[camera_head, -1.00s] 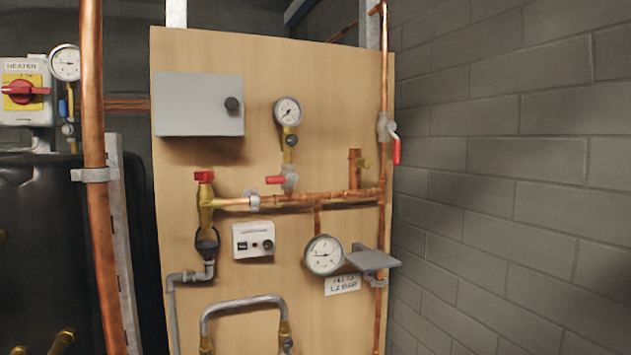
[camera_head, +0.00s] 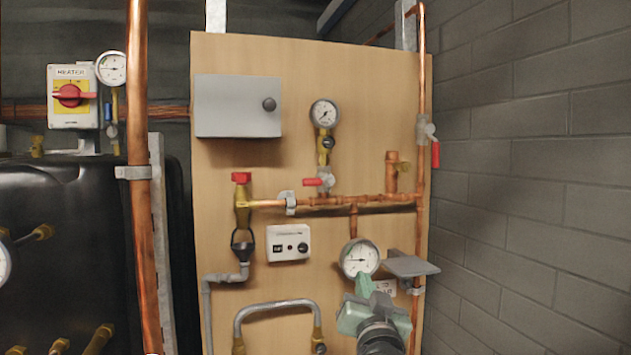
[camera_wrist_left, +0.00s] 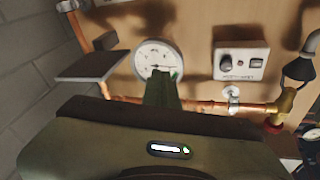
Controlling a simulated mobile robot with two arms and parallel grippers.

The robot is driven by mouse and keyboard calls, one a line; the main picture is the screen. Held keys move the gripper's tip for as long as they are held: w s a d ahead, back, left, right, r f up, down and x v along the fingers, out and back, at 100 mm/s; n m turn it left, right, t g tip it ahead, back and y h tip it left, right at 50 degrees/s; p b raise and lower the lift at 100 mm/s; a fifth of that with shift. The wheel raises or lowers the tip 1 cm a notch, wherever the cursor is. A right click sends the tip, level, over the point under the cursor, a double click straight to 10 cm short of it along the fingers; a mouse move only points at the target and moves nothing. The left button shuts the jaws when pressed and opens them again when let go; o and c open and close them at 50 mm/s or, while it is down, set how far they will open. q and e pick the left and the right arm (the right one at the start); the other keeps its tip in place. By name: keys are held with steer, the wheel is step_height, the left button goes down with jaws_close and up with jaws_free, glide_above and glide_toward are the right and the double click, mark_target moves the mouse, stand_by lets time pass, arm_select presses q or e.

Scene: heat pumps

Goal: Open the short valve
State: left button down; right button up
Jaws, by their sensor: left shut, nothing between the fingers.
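Two red-handled valves show on the wooden board in the head view; I cannot tell which is the short one. One valve (camera_head: 320,182) sits under the upper gauge, its small red handle lying sideways to the left. The other valve (camera_head: 433,148) is on the right vertical copper pipe, its red handle hanging down. My left gripper (camera_head: 364,285) is pale green, shut and empty, at the lower right, just below the lower gauge in the picture and apart from both valves. In the left wrist view its closed fingers (camera_wrist_left: 162,90) point toward that gauge. My right gripper is not in view.
The lower gauge (camera_head: 359,258), a grey shelf plate (camera_head: 411,266) and a white control box (camera_head: 288,242) are near the gripper. A thick copper pipe (camera_head: 138,200) stands at left. A grey block wall (camera_head: 530,180) bounds the right side.

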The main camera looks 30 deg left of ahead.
arm_select(q)
steer(key=s+r+n+y, duration=0.3)
steer(key=s+r, duration=0.2)
steer(key=r, duration=0.4)
steer(key=s+a+r+n+g+y, duration=0.1)
steer(key=s+r+n+y, duration=0.3)
steer(key=r, duration=0.6)
steer(key=shift+s+a, duration=0.3)
steer(key=shift+s, duration=0.2)
steer(key=shift+w, duration=0.1)
step_height(320, 180, up, 6)
steer(key=p, duration=0.6)
glide_above(315, 179)
steer(key=s+d, duration=0.1)
steer(key=s, duration=0.1)
steer(key=shift+d+f+p, duration=0.1)
steer(key=shift+f+p, duration=0.25)
steer(key=shift+f, duration=2.2)
